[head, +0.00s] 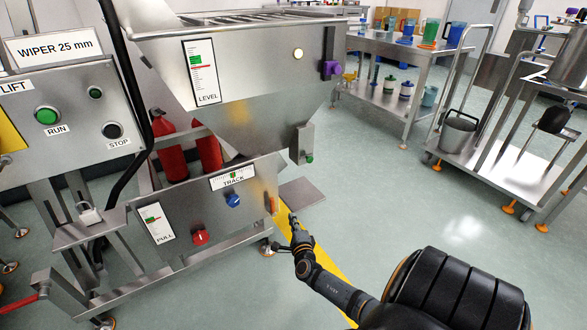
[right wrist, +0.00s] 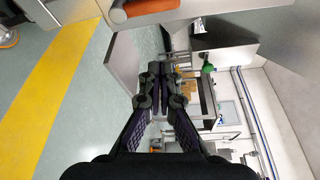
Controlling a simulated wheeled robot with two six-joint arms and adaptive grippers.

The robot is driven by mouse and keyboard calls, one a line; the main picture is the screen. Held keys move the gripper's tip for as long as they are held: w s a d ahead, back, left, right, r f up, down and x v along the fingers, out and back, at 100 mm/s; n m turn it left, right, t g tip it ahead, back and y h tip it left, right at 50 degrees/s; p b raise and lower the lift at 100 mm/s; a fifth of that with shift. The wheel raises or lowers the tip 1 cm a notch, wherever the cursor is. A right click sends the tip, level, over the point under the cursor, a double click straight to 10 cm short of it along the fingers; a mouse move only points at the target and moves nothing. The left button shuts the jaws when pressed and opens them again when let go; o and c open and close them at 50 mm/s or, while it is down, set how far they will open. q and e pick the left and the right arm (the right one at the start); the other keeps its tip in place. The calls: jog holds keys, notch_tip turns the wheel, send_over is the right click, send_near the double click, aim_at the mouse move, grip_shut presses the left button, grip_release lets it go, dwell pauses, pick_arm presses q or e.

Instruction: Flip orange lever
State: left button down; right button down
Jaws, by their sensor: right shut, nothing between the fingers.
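The orange lever (head: 272,204) is on the right end of the lower metal housing, close to the floor-level frame. It looks small and roughly upright in the head view. In the right wrist view the orange lever (right wrist: 150,5) lies across the top edge and is partly cut off. My right gripper (head: 293,217) is shut and empty, just to the right of the lever and apart from it. In the right wrist view its fingertips (right wrist: 161,75) are together, below the lever in the picture. My left gripper is not in view.
The steel machine (head: 235,110) fills the left. A blue knob (head: 233,200) and a red knob (head: 200,237) are on its lower panel. A flat grey plate (head: 302,194) sits behind the gripper. A steel cart (head: 500,170) stands at right; the floor between is clear.

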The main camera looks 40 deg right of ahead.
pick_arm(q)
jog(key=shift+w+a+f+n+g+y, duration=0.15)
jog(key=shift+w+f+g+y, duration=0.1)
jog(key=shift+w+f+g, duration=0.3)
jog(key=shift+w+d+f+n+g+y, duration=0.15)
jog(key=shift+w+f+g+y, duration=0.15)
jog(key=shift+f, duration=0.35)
pick_arm(e)
jog(key=shift+s+a, duration=0.25)
jog(key=shift+s, duration=0.15)
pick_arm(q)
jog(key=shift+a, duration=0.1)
